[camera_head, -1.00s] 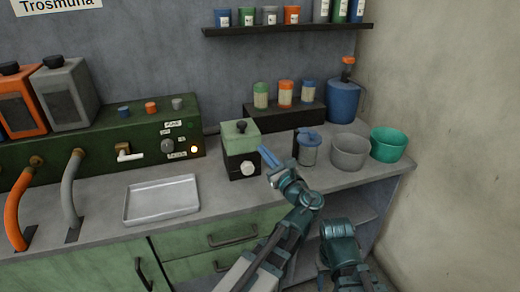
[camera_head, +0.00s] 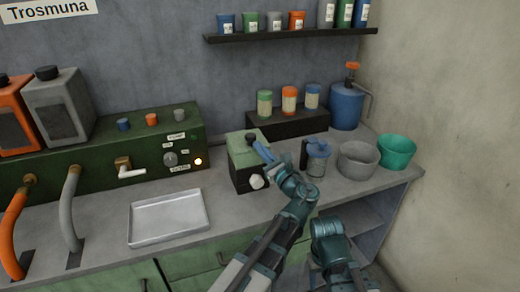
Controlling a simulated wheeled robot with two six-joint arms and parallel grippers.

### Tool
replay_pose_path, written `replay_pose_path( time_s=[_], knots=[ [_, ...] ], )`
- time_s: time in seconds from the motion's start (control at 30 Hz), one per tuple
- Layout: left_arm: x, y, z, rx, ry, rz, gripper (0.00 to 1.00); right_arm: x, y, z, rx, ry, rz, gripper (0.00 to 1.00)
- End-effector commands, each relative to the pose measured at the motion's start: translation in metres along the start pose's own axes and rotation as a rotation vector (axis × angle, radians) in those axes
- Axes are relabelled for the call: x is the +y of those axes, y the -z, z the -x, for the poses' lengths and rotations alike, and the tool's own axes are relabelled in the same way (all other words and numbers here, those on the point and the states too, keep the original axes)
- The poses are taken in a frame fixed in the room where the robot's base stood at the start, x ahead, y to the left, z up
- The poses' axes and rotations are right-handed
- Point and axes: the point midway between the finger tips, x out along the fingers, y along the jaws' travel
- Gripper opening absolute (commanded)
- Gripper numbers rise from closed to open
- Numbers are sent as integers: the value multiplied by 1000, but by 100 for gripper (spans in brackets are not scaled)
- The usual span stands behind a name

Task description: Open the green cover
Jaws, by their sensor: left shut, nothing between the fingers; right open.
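The green cover (camera_head: 240,154) is the light green top of a small dark box (camera_head: 243,181) on the counter. It has a dark knob on top and appears to rest on the box; I cannot tell whether it is slightly raised. A white dial (camera_head: 257,182) is on the box's front. My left gripper (camera_head: 260,148) is shut and empty, its blue fingers at the right side of the cover close to the knob. Contact is unclear, and the fingers hide part of the cover.
A blue-lidded jar (camera_head: 318,160) stands close right of my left gripper, then a grey bowl (camera_head: 358,161) and a green bowl (camera_head: 397,153). A metal tray (camera_head: 168,218) lies left of the box. A dark green control unit (camera_head: 110,160) stands behind the tray.

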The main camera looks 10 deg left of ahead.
Motion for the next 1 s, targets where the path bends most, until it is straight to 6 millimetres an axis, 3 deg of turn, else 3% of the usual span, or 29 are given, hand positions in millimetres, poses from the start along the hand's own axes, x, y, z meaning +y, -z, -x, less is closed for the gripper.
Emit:
replay_pose_path(
  time_s=[0.27,0.6,1.0],
  knots=[
    [-6,-18,-10,68,-17,-15,0,3,-2,35,0,0,0,50],
    [-18,-45,-37,273,-62,-59,0,11,-7,113,0,0,-1,50],
    [-32,-65,-79,550,-122,-117,0,19,-12,199,0,0,-1,50]
  ],
)
